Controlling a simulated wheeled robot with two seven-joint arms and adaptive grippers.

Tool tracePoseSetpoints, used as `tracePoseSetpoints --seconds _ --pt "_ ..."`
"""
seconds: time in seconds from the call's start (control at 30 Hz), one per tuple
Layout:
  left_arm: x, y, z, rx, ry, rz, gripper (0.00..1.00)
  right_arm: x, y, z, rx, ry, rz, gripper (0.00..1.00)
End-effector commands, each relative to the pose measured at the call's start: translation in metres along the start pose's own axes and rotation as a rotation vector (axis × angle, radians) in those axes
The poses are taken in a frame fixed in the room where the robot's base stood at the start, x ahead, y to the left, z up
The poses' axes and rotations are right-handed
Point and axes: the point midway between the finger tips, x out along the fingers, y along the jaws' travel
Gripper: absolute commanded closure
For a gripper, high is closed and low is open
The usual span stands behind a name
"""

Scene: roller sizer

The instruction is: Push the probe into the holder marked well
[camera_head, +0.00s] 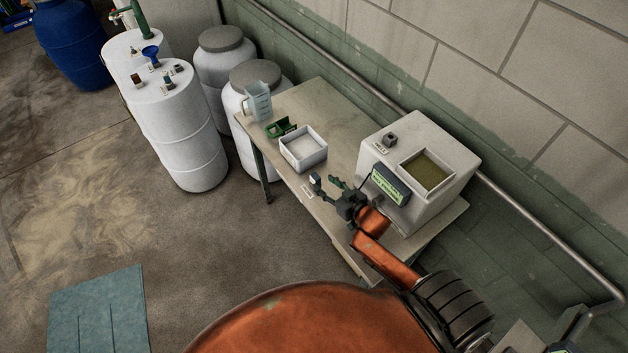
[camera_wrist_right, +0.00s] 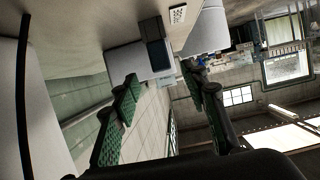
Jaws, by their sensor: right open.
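My right gripper (camera_head: 325,189) is open above the table's front edge, its fingers pointing left. In the right wrist view, the gripper (camera_wrist_right: 160,78) has its green-padded fingers spread with nothing clearly held between them. A small dark and pale block (camera_head: 315,179) stands just beyond the fingertips; it seems to be the dark block (camera_wrist_right: 153,52) in the wrist view. A printed label (camera_head: 307,191) lies beside it, also seen in the wrist view (camera_wrist_right: 178,14), too small to read. Another small dark holder (camera_head: 390,140) with a label sits on the white machine. I cannot tell which piece is the probe.
The white machine (camera_head: 442,148) with a lit display (camera_head: 390,184) stands right of my gripper. A white tray (camera_head: 304,160), a green item (camera_head: 281,128) and a clear jug (camera_head: 258,103) are on the table (camera_head: 330,108). White drums (camera_head: 178,125) stand left.

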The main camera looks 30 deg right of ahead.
Motion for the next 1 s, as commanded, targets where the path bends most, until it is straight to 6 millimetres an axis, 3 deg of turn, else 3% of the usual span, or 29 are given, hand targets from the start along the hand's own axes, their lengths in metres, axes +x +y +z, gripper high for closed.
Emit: tracePoseSetpoints --seconds 0.5,0.8,1.0 --pt "-0.001 0.000 -0.004 0.000 0.007 0.000 0.60 0.064 -0.002 -0.001 0.000 0.001 -0.002 0.59" --pt "-0.001 0.000 -0.004 0.000 0.007 0.000 0.60 0.068 -0.001 0.000 0.000 0.000 -0.001 0.59" --pt "-0.001 0.000 -0.004 0.000 0.006 0.000 0.60 0.068 -0.001 0.000 0.000 0.000 0.000 0.73"
